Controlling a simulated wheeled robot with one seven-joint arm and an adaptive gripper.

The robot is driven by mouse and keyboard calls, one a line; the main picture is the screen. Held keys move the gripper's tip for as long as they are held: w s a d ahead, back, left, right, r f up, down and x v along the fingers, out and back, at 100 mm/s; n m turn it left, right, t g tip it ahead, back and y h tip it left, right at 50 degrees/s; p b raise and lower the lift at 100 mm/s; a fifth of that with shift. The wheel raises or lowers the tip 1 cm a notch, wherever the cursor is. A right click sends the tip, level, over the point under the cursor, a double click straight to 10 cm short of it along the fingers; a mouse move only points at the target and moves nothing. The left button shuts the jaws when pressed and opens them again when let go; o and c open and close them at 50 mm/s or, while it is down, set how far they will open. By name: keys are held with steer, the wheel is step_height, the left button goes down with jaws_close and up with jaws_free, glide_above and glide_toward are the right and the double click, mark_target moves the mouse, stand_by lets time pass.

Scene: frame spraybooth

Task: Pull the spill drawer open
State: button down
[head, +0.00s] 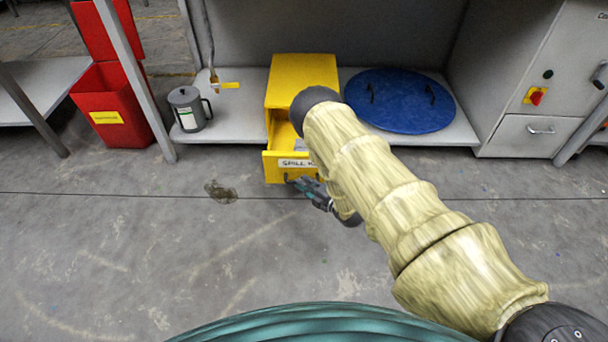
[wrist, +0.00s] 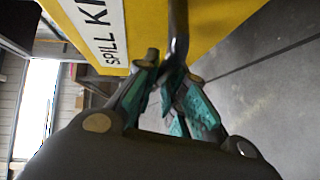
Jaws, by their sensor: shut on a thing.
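The yellow spill cabinet (head: 301,70) stands in the middle of the head view, in front of a grey back panel. Its yellow drawer (head: 276,166), labelled as a spill kit, sticks out toward me, and part of its inside shows. My arm hides the drawer's right side. My gripper (head: 306,184) is low at the drawer's front. In the wrist view my gripper (wrist: 168,88) is shut on the dark drawer handle (wrist: 179,35), with the yellow front and its label (wrist: 98,30) just behind. The drawer's contents are mostly hidden.
A blue round lid (head: 399,100) lies on the low grey shelf to the right. A grey can (head: 189,109) stands on its left part. A red bin (head: 112,105) is farther left, beside a grey post. A dark stain (head: 221,192) marks the otherwise clear floor.

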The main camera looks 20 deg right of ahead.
steer(key=shift+s, duration=0.2)
steer(key=c, duration=1.5)
jaws_free()
steer(key=v, duration=1.2)
